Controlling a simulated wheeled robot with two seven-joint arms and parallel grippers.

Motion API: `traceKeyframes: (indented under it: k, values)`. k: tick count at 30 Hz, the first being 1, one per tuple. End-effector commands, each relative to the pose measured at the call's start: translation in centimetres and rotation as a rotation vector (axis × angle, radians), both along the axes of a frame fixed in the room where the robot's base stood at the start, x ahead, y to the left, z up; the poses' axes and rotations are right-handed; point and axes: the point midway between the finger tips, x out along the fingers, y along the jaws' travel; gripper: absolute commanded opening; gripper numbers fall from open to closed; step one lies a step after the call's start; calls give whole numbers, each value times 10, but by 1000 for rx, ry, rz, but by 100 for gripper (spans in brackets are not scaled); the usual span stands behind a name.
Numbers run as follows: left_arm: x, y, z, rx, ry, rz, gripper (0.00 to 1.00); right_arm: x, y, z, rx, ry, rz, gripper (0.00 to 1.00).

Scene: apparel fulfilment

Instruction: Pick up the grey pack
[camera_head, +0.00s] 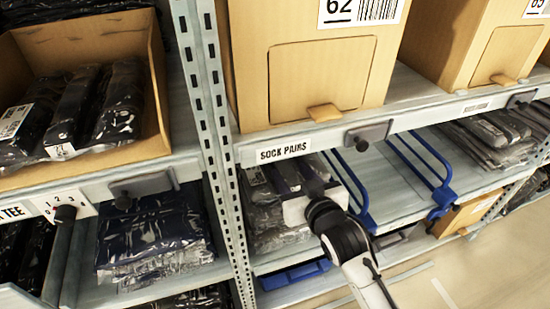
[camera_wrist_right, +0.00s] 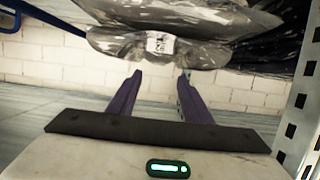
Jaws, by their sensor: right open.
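Clear-wrapped grey packs (camera_head: 265,218) lie stacked on the shelf below the SOCK PAIRS label in the head view. My right gripper (camera_head: 290,176) reaches into this bay, over the right part of the stack, and hides some of it. In the right wrist view a shiny wrapped grey pack (camera_wrist_right: 205,22) with a small white label spans the top, beyond the fingertips. My right gripper (camera_wrist_right: 158,82) is open there, its two purple fingers apart with nothing between them. I cannot tell whether the fingers touch a pack. My left gripper is not in view.
Blue wire dividers (camera_head: 348,190) stand right of the stack, with bare shelf between them. A perforated upright post (camera_head: 213,110) stands close on the left. A cardboard box (camera_head: 310,60) sits on the shelf above. Dark packs (camera_head: 155,235) lie in the left bay.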

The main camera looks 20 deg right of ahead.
Motion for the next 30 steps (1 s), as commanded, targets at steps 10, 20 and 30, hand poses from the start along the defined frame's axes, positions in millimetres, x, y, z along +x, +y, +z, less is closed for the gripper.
traceKeyframes:
  k: [10,20,30]
  values:
    - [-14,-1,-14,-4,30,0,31,37,1,-13,0,1,0,45]
    - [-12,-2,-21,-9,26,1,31,78,0,-27,-1,1,1,45]
    - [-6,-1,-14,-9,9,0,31,82,0,-28,0,1,1,39]
